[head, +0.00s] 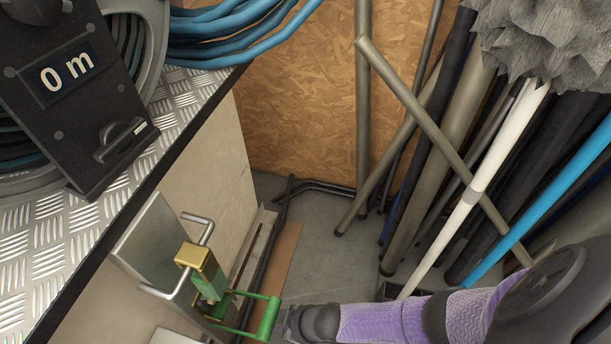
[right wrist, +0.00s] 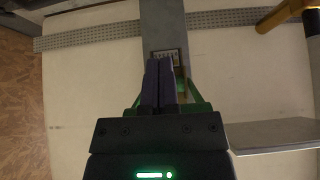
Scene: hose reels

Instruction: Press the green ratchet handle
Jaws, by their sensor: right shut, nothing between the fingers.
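The green ratchet handle (head: 267,318) is a U-shaped frame at the bottom of the head view. It sticks out from a bracket with a brass-coloured block (head: 201,262) on the bench's side. My right gripper (head: 288,328) comes in from the right, its tip right by the handle's outer end; I cannot tell whether they touch. In the right wrist view my right gripper (right wrist: 160,64) is shut and empty, pointing at the bracket. Green parts of the handle (right wrist: 196,96) show on both sides of its fingers, partly hidden by them. My left gripper is not in view.
A hose reel with a "0 m" display (head: 68,78) stands on the treadplate bench top (head: 185,100) at left. A blue hose coil (head: 225,30) lies behind. Poles and pipes (head: 420,170) lean at the right and back. Some grey floor (head: 325,240) is clear.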

